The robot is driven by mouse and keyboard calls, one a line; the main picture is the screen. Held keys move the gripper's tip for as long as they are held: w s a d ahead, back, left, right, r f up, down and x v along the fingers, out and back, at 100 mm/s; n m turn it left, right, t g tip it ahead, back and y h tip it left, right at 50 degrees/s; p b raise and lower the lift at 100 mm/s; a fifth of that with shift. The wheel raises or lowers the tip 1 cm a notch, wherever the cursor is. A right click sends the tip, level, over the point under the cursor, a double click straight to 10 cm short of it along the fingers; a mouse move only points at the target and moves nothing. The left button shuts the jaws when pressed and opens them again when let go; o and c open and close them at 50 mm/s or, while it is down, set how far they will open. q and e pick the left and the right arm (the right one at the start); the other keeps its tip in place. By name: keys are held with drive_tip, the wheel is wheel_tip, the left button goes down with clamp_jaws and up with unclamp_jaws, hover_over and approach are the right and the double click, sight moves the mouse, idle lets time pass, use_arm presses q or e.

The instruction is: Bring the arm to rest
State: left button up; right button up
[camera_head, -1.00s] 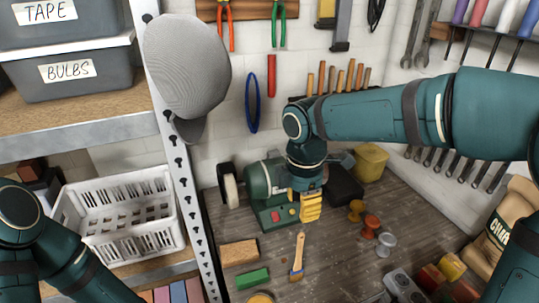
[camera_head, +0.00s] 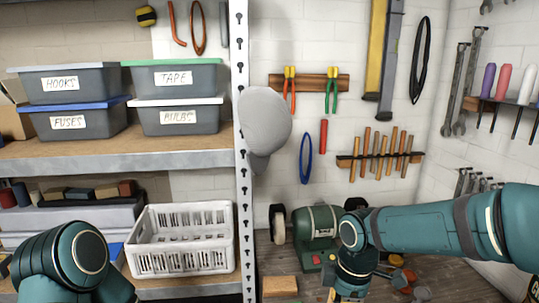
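My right arm (camera_head: 430,231) comes in from the right and bends down at a joint in front of the green bench grinder (camera_head: 317,228). Its gripper (camera_head: 344,297) is at the bottom edge, largely cut off, with only a bit of dark and yellow showing; whether it is open or shut is hidden. My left arm (camera_head: 72,262) shows as a bent teal elbow at the lower left, in front of the lower shelf. The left gripper is outside the picture.
A white basket (camera_head: 183,262) stands on the lower shelf, close to my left arm. Labelled bins (camera_head: 70,123) fill the upper shelf. A grey cap-like item (camera_head: 265,121) hangs on the metal shelf post (camera_head: 242,200). A brown block (camera_head: 280,286) lies on the bench. Tools hang on the wall.

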wheel_tip(320, 180, down, 9)
drive_tip(key=w+a+m+y, duration=0.1)
drive_tip(key=w+a+m, duration=0.1)
drive_tip(key=m, duration=0.1)
use_arm(q)
drive_tip(key=shift+w+f+b, duration=0.15)
drive_tip(key=shift+f+b, duration=0.25)
drive_tip(key=shift+f, duration=0.1)
drive_tip(key=shift+w+f+b, duration=0.15)
drive_tip(key=shift+f+b, duration=0.2)
drive_tip(key=shift+f, duration=0.15)
drive_tip(key=shift+c, duration=0.7)
drive_tip(key=shift+s, duration=0.1)
use_arm(e)
drive_tip(key=s+a+f+m+t+y, duration=0.1)
drive_tip(key=s+f+m, duration=0.4)
drive_tip(key=f+m, duration=0.3)
drive_tip(key=s+a+f+m+t+y, duration=0.1)
drive_tip(key=s+f+m, duration=0.4)
drive_tip(key=f, duration=0.8)
drive_tip(key=a+m, duration=0.1)
drive_tip(key=m, duration=0.1)
drive_tip(key=shift+s+f+m, duration=0.2)
drive_tip(key=shift+s+m, duration=0.15)
drive_tip(key=shift+m, duration=0.05)
